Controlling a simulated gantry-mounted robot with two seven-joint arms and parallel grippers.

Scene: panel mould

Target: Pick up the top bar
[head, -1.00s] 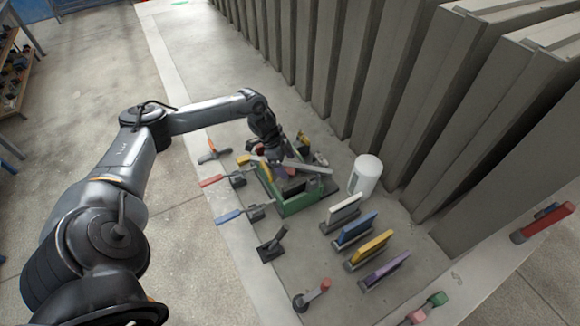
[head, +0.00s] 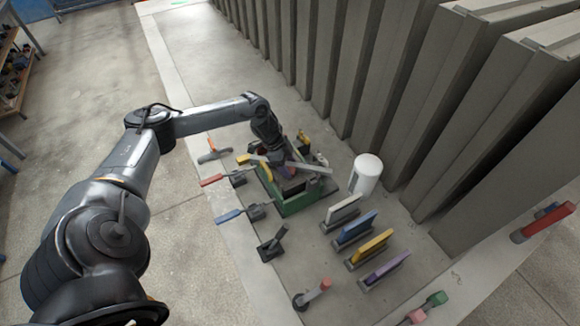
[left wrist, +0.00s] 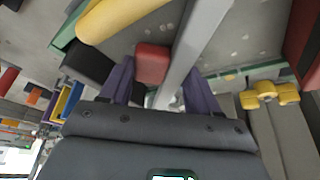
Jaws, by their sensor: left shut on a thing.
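The top bar is a long light-grey bar (head: 312,168) lying across the top of the green mould (head: 291,207). My left gripper (head: 278,166) is over the mould, at the bar's left-middle part, and partly hides it. In the left wrist view, the bar (left wrist: 190,50) runs between the two purple fingers of my left gripper (left wrist: 160,88). The gripper is shut on the bar; the exact contact is hard to see. The bar looks level with or just above the mould rim; I cannot tell which. My right gripper is not in view.
A white cylinder (head: 365,174) stands right of the mould. Coloured upright plates (head: 356,228) and levers (head: 230,216) surround it. Tall grey panels (head: 400,90) line the back right. A red block (left wrist: 152,63) and yellow cylinder (left wrist: 120,15) are close to my fingers.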

